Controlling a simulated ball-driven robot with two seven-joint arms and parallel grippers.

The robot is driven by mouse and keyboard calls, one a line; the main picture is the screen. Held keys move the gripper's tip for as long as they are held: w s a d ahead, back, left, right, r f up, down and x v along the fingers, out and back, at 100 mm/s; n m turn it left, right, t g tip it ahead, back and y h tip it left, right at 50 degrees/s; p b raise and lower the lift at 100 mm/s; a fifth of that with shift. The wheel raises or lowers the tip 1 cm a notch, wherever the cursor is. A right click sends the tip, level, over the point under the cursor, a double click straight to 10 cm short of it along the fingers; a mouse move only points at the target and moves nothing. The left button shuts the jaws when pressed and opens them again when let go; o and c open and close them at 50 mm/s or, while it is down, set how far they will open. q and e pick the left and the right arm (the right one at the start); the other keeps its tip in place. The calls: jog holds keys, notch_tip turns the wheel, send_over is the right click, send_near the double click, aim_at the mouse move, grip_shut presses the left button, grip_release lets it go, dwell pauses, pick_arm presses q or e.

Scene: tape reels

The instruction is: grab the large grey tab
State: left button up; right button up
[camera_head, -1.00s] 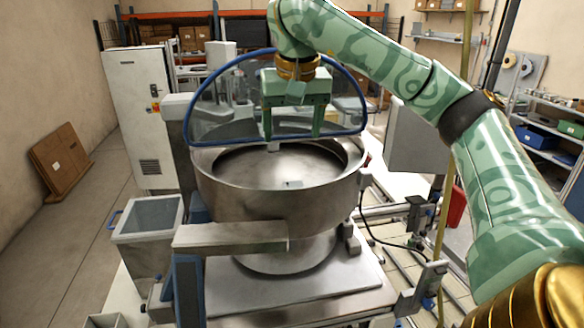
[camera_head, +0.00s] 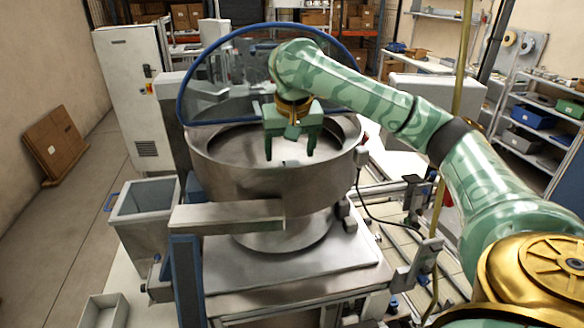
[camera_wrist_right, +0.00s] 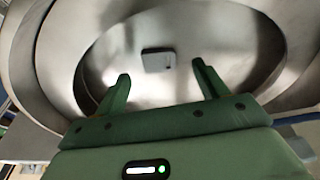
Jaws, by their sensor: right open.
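The grey tab (camera_wrist_right: 158,60) is a small, flat, roughly square piece on the inner floor of the round steel bowl (camera_head: 240,182). In the right wrist view it shows whole, just beyond my fingertips and between them in the picture. My green right gripper (camera_head: 290,156) is over the bowl, pointing down, open and empty. Its two fingers also show in the wrist view (camera_wrist_right: 161,70), one on each side of the tab and apart from it. My left gripper is not in view.
The bowl's steel wall surrounds the fingers. A blue-edged clear guard (camera_head: 205,75) arches behind the bowl. A grey bin (camera_head: 145,215) stands left and a white cabinet (camera_head: 135,95) behind it. Shelves (camera_head: 545,130) stand at the right.

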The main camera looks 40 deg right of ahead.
aim_at(290, 164)
jog(key=x, duration=0.3)
jog(key=shift+w+f, duration=0.1)
jog(key=shift+f, duration=0.15)
jog(key=shift+w+d+f, duration=0.1)
jog(key=shift+d+f, duration=0.05)
jog(key=shift+d, duration=0.15)
jog(key=shift+a, duration=0.2)
jog(key=c, duration=1.1)
jog(key=shift+o, duration=0.2)
jog(key=shift+d, duration=0.1)
